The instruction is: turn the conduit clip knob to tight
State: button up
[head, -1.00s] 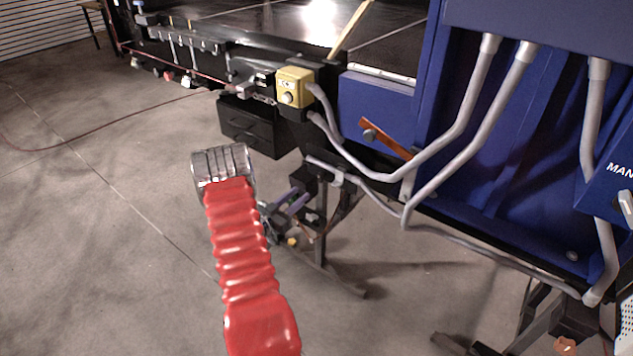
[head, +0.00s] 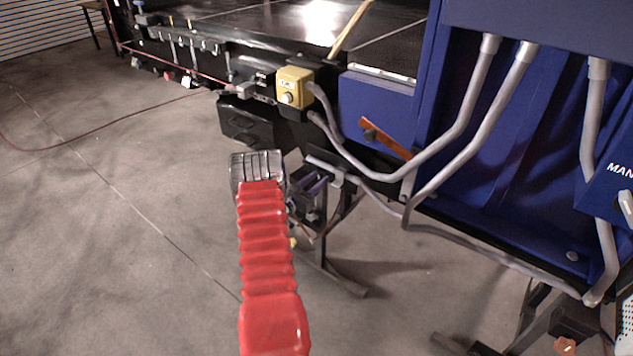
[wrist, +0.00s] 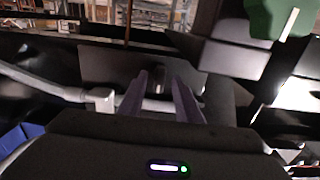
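A grey conduit runs under the blue cabinet, with a pale conduit clip (head: 338,180) around it near its left end. In the wrist view the same clip (wrist: 101,98) sits on the conduit just left of my gripper's fingers. I cannot clearly make out the clip's knob or its setting. My gripper (head: 318,184) is just left of the clip in the head view, partly hidden behind my wrist. In the wrist view my gripper (wrist: 160,85) has its two purple-grey fingers apart, with the conduit's end showing between them. Nothing is held.
A yellow box with a round knob (head: 288,98) is mounted on the conveyor's side above. Dark stand legs (head: 335,275) are below the conduit. The concrete floor (head: 120,250) at left is open.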

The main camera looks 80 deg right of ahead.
jog(key=shift+c, duration=0.4)
grip_shut()
jog(key=shift+a, duration=0.15)
